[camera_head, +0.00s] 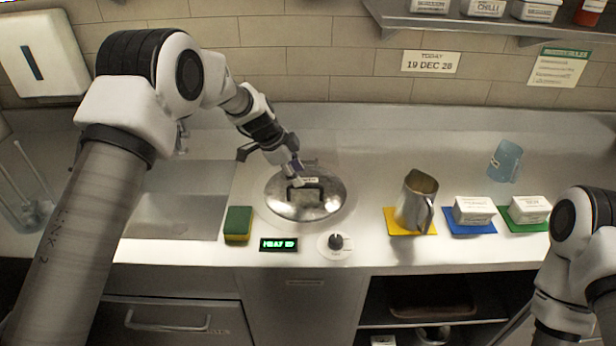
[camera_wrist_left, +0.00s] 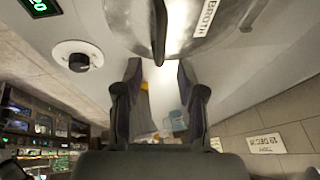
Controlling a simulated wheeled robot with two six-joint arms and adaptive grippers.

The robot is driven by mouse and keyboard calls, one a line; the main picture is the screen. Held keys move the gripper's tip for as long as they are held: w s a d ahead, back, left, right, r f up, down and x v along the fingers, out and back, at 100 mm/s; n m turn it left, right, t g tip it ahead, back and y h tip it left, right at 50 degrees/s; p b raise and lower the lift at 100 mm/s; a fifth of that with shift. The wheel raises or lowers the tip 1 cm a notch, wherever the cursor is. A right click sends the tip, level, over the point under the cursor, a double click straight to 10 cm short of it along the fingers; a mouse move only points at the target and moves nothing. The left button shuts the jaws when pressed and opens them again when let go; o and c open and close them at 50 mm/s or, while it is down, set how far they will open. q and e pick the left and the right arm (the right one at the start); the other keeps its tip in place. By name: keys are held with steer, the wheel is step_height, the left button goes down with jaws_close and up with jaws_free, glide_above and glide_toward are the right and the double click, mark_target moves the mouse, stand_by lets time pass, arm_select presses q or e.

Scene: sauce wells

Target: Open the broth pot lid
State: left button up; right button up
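The broth pot lid (camera_head: 322,207) is a round steel disc lying flat over the well in the counter, with a dark handle (camera_head: 305,184) standing across its middle. In the left wrist view the handle (camera_wrist_left: 159,30) and the lid's BROTH label (camera_wrist_left: 204,17) show at the top. My left gripper (camera_head: 292,172) is just above the far side of the lid, pointing down near the handle. In the wrist view its two fingers (camera_wrist_left: 160,72) are apart with nothing between them, and the handle appears beyond the tips. My right arm shows at the lower right, its gripper out of frame.
A green-and-yellow sponge (camera_head: 238,223), a green-lit display (camera_head: 278,244) and a knob (camera_head: 336,242) lie around the lid's front. A steel pitcher (camera_head: 414,200) stands to the right, then two white tubs (camera_head: 474,210) (camera_head: 529,208) and a blue cup (camera_head: 504,161). A sink (camera_head: 180,205) is left.

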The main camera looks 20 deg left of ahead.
mark_target(306, 187)
arm_select(q)
steer(key=shift+d+f+p, duration=0.2)
steer(key=shift+d+f, duration=0.15)
steer(key=shift+f, duration=0.25)
steer(key=shift+d+f+p, duration=0.2)
steer(key=shift+d+f, duration=0.1)
steer(key=shift+f, duration=0.25)
steer(key=shift+w+d+f, duration=0.25)
steer(key=shift+w+f, duration=0.25)
steer(key=shift+f, duration=0.1)
steer(key=shift+w+d+f, duration=0.25)
steer(key=shift+w+f, duration=0.25)
steer(key=shift+f, duration=0.05)
steer(key=shift+w+a, duration=0.1)
steer(key=shift+s+a+r, duration=0.1)
steer(key=shift+s+r, duration=0.05)
steer(key=shift+s, duration=0.1)
steer(key=shift+c, duration=0.2)
steer(key=shift+s+a+r, duration=0.1)
steer(key=shift+s+r, duration=0.1)
steer(key=shift+s, duration=0.15)
jaws_close()
arm_select(e)
steer(key=shift+d+r, duration=0.15)
steer(key=shift+r, duration=0.45)
